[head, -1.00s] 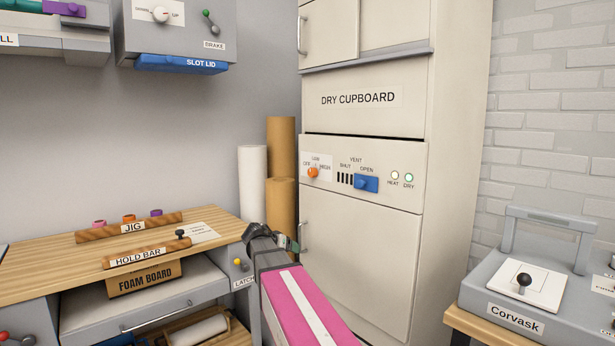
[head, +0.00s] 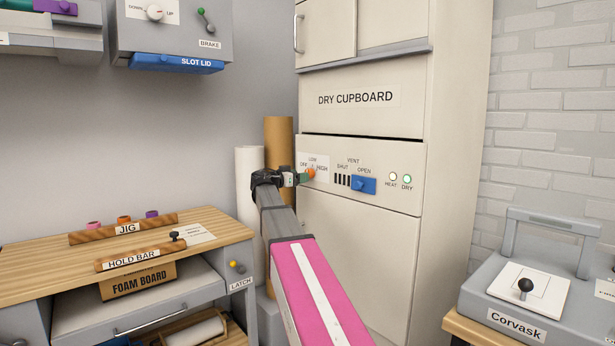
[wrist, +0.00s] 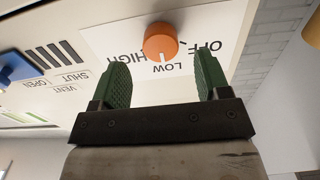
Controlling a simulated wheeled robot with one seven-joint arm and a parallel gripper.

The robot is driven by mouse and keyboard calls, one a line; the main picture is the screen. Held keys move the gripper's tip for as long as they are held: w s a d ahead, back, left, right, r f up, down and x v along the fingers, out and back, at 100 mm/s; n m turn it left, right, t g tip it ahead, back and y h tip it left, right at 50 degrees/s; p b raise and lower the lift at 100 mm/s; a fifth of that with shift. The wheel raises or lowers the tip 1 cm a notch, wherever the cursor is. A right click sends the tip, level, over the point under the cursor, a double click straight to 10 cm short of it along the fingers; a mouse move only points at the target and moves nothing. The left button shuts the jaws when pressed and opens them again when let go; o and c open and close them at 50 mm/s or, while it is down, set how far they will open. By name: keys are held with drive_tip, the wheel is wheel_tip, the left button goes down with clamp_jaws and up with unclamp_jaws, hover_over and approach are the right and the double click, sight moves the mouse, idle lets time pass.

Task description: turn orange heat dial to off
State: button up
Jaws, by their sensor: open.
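The orange heat dial (head: 311,173) is on the dry cupboard's control panel, with OFF, LOW and HIGH printed around it. In the wrist view the dial (wrist: 160,42) shows a white mark on its face toward the word LOW. My gripper (head: 300,178) is at the panel, just left of the dial in the head view. In the wrist view its two green fingers (wrist: 160,82) are apart, one on each side of the dial's near side, with a gap to it. They hold nothing. Their exact distance from the panel is hard to tell.
The blue vent slider (head: 363,186) sits right of the dial, also on the panel, at OPEN. HEAT (head: 391,176) and DRY (head: 407,179) lamps are further right. Paper rolls (head: 278,140) stand left of the cupboard. A workbench (head: 218,234) is at lower left.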

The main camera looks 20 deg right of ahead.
drive_tip(key=shift+x, duration=2.5)
drive_tip(key=c, duration=0.9)
